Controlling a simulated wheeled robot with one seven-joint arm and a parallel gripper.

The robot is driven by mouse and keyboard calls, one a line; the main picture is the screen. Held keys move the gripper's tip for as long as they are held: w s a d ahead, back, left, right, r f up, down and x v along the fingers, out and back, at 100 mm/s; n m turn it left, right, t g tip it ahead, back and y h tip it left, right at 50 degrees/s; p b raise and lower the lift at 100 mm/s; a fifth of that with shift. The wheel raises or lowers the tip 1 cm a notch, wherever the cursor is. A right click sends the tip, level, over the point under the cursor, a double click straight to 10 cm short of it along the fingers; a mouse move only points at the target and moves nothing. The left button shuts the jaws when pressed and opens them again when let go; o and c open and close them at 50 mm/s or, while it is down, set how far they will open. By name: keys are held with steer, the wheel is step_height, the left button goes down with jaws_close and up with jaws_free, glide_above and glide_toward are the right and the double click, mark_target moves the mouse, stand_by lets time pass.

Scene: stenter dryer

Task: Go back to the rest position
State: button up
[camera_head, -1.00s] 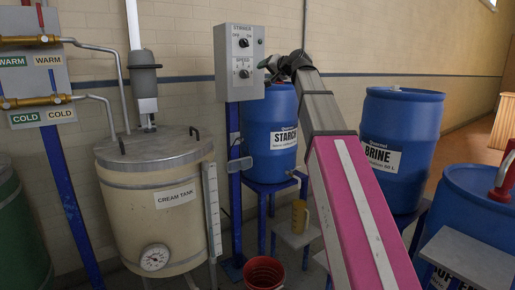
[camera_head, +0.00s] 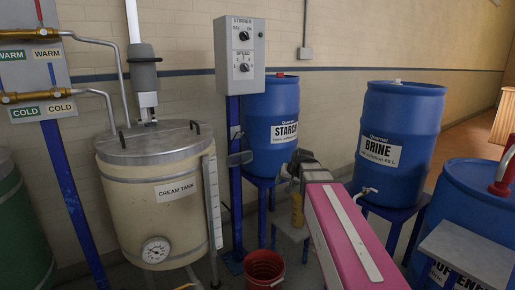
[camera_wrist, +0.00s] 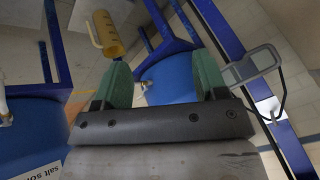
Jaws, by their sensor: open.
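My gripper (camera_head: 291,170) is in front of the blue starch drum's stand in the head view, with my pink and grey arm behind it. In the wrist view my gripper (camera_wrist: 163,78) has its two green fingers apart, with nothing between them. In the head view the jug (camera_head: 297,210) is partly hidden by my arm, on a small stand below the starch drum (camera_head: 270,110).
The stirrer control box (camera_head: 240,55) is on a blue post left of the starch drum. The cream tank (camera_head: 160,200) stands further left, and a red bucket (camera_head: 264,268) is on the floor. The brine drum (camera_head: 400,135) is at right. Open air lies above my arm.

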steer(key=s+d+f+g+h, duration=0.1)
steer(key=s+d+f+g, duration=0.1)
steer(key=s+f, duration=0.8)
steer(key=s+d+f+g+h, duration=0.2)
steer(key=s+d+f+g, duration=0.1)
steer(key=s+f, duration=0.6)
step_height(320, 180, down, 3)
steer(key=shift+s+d+r+n+h, duration=0.2)
steer(key=shift+s+d+n+h, duration=0.15)
steer(key=shift+d, duration=0.5)
